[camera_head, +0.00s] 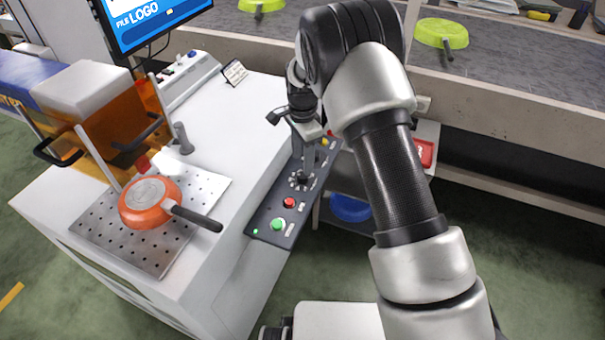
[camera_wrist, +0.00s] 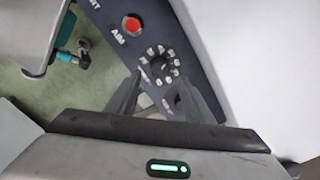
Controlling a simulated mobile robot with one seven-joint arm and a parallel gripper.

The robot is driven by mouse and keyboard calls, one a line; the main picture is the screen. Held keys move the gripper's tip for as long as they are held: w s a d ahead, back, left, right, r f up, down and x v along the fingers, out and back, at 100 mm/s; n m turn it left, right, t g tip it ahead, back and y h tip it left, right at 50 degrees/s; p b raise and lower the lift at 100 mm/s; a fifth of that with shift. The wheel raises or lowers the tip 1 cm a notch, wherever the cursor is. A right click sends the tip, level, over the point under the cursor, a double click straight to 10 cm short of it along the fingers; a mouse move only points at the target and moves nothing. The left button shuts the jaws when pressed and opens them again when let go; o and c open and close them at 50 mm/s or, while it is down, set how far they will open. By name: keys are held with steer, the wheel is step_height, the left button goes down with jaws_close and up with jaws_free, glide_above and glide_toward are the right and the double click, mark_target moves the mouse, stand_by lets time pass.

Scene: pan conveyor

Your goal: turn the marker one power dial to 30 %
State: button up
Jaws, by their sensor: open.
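The power dial (camera_head: 299,180) is a round black knob ringed by small light labels on the dark control panel (camera_head: 265,215). It also shows in the wrist view (camera_wrist: 159,68). My gripper (camera_head: 306,160) is above the panel, pointing down at the dial. In the wrist view my gripper (camera_wrist: 160,82) is open, its fingers apart with the dial at their tips and nothing held. I cannot tell whether the fingers touch the dial. The dial's labels and setting are too small to read.
A red button (camera_head: 289,202) and a green button (camera_head: 279,224) sit on the panel near the dial. An orange pan (camera_head: 150,203) lies on a perforated metal plate (camera_head: 95,235) at left. A conveyor (camera_head: 520,75) with green pans (camera_head: 440,33) runs behind.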

mark_target(302, 175)
step_height(302, 175, down, 6)
steer(key=shift+f+b, duration=0.1)
steer(key=shift+b, duration=0.25)
steer(key=shift+c, duration=0.5)
steer(key=c, duration=1)
steer(key=shift+o, duration=0.2)
steer(key=shift+n, duration=0.3)
steer(key=n, duration=0.9)
steer(key=shift+n, duration=2.2)
